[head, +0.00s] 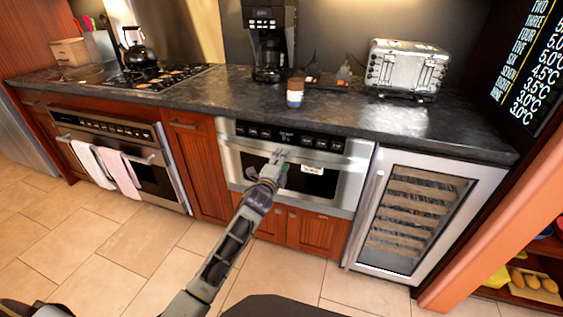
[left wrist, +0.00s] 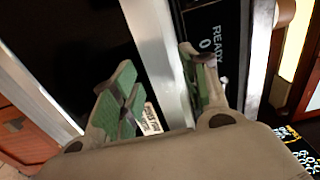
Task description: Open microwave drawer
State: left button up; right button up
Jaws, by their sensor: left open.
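The microwave drawer (head: 345,185) is a steel-fronted unit built in under the counter, with a dark window and a black control panel (head: 310,139) above it. The drawer looks shut. My left gripper (head: 280,154) is in front of the drawer's upper edge, near the middle. In the left wrist view my left gripper (left wrist: 165,95) is open, its green-padded fingers apart. A silver bar (left wrist: 150,45) along the drawer's top runs between the fingers; I cannot tell whether they touch it. The panel reading READY (left wrist: 213,30) lies beyond the right finger. My right gripper is not in view.
A dark counter (head: 345,115) above holds a coffee maker (head: 269,45), a jar (head: 295,92) and a toaster (head: 407,66). An oven (head: 158,175) with towels stands left, and a wine cooler (head: 415,215) right. Tiled floor (head: 130,225) in front is clear.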

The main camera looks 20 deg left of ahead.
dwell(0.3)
pick_arm(q)
grip_shut()
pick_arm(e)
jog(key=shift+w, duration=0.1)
pick_arm(q)
jog(key=shift+s, duration=0.1)
